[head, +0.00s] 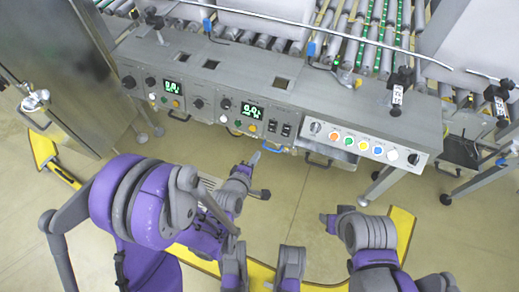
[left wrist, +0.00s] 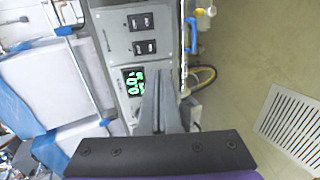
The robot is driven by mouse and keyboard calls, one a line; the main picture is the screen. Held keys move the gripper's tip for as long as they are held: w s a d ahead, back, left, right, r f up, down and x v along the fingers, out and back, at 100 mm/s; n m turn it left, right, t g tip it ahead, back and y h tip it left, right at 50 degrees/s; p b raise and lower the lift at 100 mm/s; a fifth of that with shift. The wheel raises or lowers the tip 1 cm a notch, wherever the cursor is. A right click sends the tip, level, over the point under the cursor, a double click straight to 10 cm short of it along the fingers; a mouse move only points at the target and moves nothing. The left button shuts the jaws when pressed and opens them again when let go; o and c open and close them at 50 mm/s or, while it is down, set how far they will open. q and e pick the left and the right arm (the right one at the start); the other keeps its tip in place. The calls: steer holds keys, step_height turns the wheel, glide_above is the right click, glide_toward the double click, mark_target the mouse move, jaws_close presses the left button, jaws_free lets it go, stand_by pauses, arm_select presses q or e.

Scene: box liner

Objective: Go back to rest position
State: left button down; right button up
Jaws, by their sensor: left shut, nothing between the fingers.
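My left gripper (head: 255,158) shows in the head view just in front of the lower edge of the grey control panel (head: 330,112), apart from it as far as I can see. In the left wrist view its two grey fingers (left wrist: 160,98) are together with nothing between them. They overlap the panel face beside a green digital display (left wrist: 133,80). My right gripper (head: 326,219) shows in the head view over the floor below the panel, pointing left. Its fingers are too small to tell apart.
A roller conveyor (head: 375,45) runs behind the panel. A metal cabinet (head: 55,60) stands at the left. Coloured buttons (head: 363,145) line the panel's right part. A blue handle (left wrist: 191,35) juts from the panel edge. A floor vent (left wrist: 290,125) lies at the right.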

arm_select(q)
steer(key=shift+s+a, duration=0.1)
steer(key=shift+s, duration=0.05)
stand_by(0.5)
steer(key=s+a+r+m+g+y, duration=0.2)
steer(key=s+a+r+m+g, duration=0.2)
steer(key=s+a+m, duration=0.45)
steer(key=s+a+r+m+g+y, duration=0.2)
steer(key=s+a+r+m+g, duration=0.3)
steer(key=s, duration=0.7)
step_height(320, 180, up, 23)
steer(key=w+t+p, duration=0.1)
steer(key=t+p, duration=0.1)
steer(key=p, duration=1.8)
steer(key=shift+w+a+m, duration=0.15)
steer(key=shift+w+m, duration=0.1)
steer(key=shift+m, duration=0.2)
arm_select(e)
step_height(320, 180, up, 23)
steer(key=w+t, duration=0.1)
steer(key=shift+w, duration=0.3)
arm_select(q)
steer(key=shift+s, duration=0.1)
arm_select(e)
steer(key=shift+s+r, duration=0.1)
